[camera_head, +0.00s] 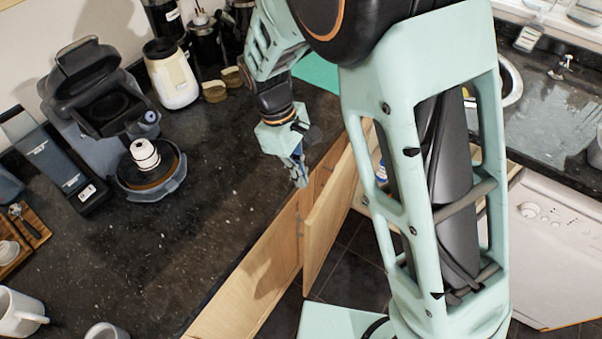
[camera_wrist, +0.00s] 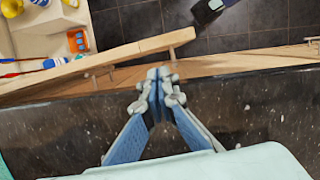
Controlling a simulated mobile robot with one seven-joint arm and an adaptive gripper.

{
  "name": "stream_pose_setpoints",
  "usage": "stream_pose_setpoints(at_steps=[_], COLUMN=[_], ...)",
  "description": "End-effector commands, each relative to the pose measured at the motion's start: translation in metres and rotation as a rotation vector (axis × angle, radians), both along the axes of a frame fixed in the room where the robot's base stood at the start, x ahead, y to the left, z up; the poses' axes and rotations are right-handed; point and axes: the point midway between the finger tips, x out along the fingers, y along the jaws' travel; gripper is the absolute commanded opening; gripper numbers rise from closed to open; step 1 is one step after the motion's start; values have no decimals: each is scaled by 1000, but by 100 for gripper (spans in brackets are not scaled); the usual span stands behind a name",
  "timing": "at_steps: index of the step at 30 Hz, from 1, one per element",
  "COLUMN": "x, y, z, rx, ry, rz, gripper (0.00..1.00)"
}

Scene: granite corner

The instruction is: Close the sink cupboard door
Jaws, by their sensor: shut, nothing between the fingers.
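The wooden sink cupboard door (camera_head: 330,216) stands ajar below the dark worktop in the head view. Its top edge (camera_wrist: 138,50) shows in the wrist view as a pale strip slanting out from the cabinet front. The open cupboard interior (camera_wrist: 35,35) shows behind it, holding small items. My gripper (camera_head: 301,181) points down near the worktop edge, beside the top of the door. In the wrist view my gripper (camera_wrist: 159,76) has its fingertips together and empty, over the cabinet front. I cannot tell whether it touches the door. My arm hides part of the cupboard and sink in the head view.
A dark granite worktop (camera_head: 150,235) fills the left, with a coffee machine (camera_head: 95,90) and a cream canister (camera_head: 171,75). An orange item (camera_wrist: 78,39) is in the cupboard. A white dishwasher (camera_head: 550,235) stands at right.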

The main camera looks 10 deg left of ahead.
Motion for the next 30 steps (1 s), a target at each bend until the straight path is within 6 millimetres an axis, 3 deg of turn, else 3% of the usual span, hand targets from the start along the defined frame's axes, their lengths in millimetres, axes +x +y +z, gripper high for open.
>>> stream_pose_setpoints(at_steps=[6, 13, 18, 30], x=[-4, -6, -6, -6], y=[-11, -18, -20, -21], z=[-41, -72, -81, -81], rx=[-3, -2, 0, 1], ry=[3, 1, 0, 0], rz=[-4, -4, -5, -4], gripper=[0, 0, 0, 0])
